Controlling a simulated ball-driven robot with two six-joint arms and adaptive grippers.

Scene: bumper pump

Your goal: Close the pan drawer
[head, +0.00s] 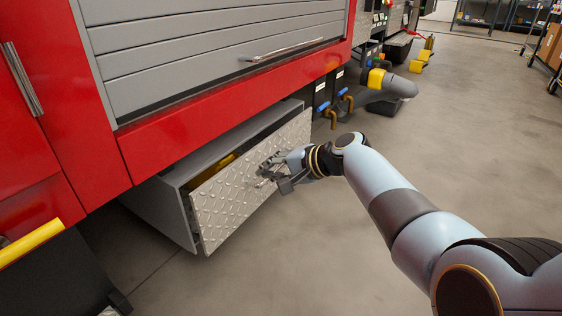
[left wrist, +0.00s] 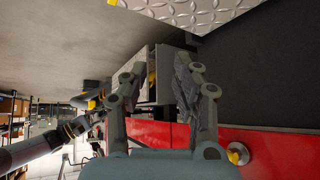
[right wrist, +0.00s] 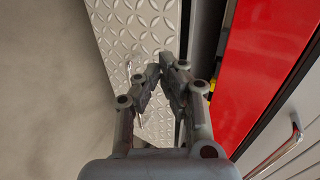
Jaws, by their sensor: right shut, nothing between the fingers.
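The pan drawer (head: 222,200) is pulled out below the red truck body. It has a diamond-plate front and grey sides. Something yellow (head: 212,172) shows inside it. My right gripper (head: 266,174) is at the right half of the drawer front, shut and empty; I cannot tell whether it touches. In the right wrist view its closed tips (right wrist: 160,66) lie over the diamond-plate front (right wrist: 142,30) near its top edge. My left gripper (left wrist: 161,66) is open in the left wrist view, with nothing held; it is outside the head view.
The red truck body (head: 230,93) overhangs the drawer, with a grey roller shutter (head: 200,45) above. A grey pipe fitting (head: 400,86) juts out farther along. A yellow bar (head: 30,244) is at the lower left. The floor (head: 470,140) to the right is clear.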

